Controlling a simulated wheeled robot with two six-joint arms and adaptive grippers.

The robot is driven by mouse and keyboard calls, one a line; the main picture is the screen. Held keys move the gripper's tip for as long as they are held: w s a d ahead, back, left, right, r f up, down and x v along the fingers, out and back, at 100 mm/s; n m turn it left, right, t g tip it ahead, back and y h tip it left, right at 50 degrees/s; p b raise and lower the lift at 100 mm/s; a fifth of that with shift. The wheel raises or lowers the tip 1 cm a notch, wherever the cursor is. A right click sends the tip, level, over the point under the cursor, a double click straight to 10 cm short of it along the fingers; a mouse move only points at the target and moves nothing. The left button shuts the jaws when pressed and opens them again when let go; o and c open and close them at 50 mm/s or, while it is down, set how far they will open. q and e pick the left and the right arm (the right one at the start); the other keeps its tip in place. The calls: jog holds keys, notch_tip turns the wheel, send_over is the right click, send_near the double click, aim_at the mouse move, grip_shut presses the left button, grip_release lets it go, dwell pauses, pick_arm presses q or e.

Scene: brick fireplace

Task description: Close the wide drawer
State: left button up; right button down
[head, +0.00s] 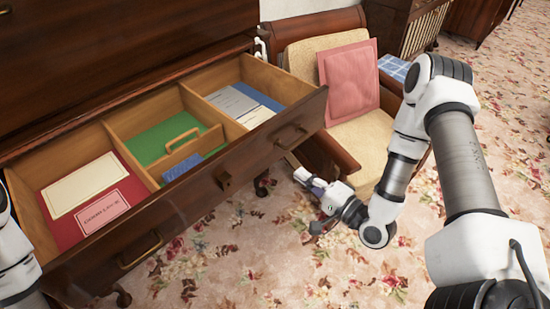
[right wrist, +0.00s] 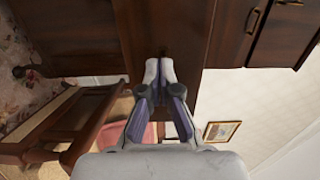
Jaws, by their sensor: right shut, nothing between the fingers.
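The wide drawer (head: 185,205) of the dark wooden cabinet is pulled well out in the head view. Its front has a right handle (head: 290,136), a left handle (head: 140,252) and a lock plate (head: 224,182) between them. My right gripper (head: 304,177) is shut and empty, just in front of and below the drawer's right end. In the right wrist view, the shut fingertips (right wrist: 160,70) point at dark wood; I cannot tell whether they touch it.
The drawer holds a red folder (head: 75,225), a green folder (head: 165,138) and grey papers (head: 232,102) in separate compartments. An armchair (head: 365,145) with a pink cushion (head: 350,82) stands close to the drawer's right end. Flowered carpet (head: 260,265) lies free in front.

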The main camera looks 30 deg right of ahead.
aim_at(268, 151)
jog(key=p+x, duration=0.1)
jog(key=x, duration=0.8)
jog(key=shift+w+a, duration=0.1)
jog(key=shift+w, duration=0.1)
jog(key=shift+w+f, duration=0.1)
jog(key=shift+w, duration=0.15)
